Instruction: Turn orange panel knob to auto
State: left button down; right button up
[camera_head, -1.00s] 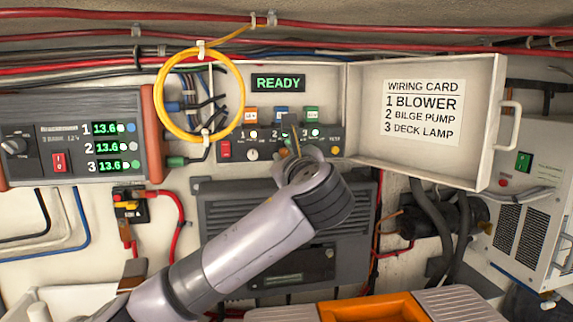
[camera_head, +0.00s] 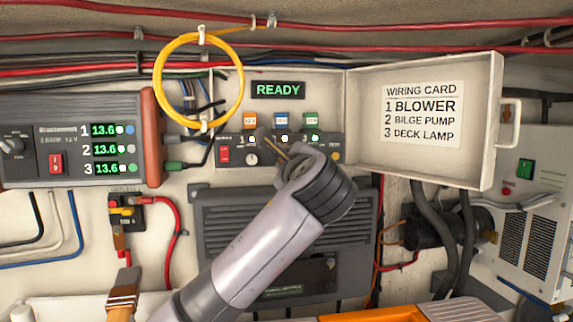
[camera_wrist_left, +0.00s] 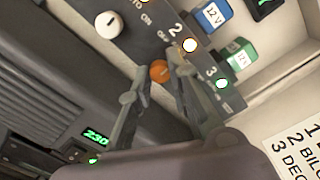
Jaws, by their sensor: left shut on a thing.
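The switch panel (camera_head: 232,160) is a dark strip below the green READY display (camera_head: 278,90). The orange knob (camera_wrist_left: 159,71) shows in the left wrist view, on the panel by number 2. In the head view my left gripper hides it. My left gripper (camera_wrist_left: 158,69) has one finger on each side of the orange knob and is shut on it. In the head view the left gripper (camera_head: 278,151) is at the panel front, its fingers tilted up to the left. The knob's pointer setting is too small to read. My right gripper is not in view.
A white knob (camera_head: 252,160) and a red switch (camera_head: 225,154) sit left on the panel. A yellow cable loop (camera_head: 160,85) hangs left above it. An open cover door (camera_head: 490,120) with a wiring card (camera_head: 421,115) stands to the right. A grey finned unit (camera_head: 215,215) is below.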

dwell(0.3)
pick_arm(q)
jog(key=c, duration=1.5)
grip_release()
jog(key=shift+s, duration=0.1)
jog(key=s, duration=0.4)
jog(key=s+d, duration=0.1)
jog(key=s, duration=0.2)
jog(key=s+d, duration=0.1)
jog(key=s, duration=0.3)
jog(key=shift+s+d, duration=0.15)
jog(key=shift+s, duration=0.15)
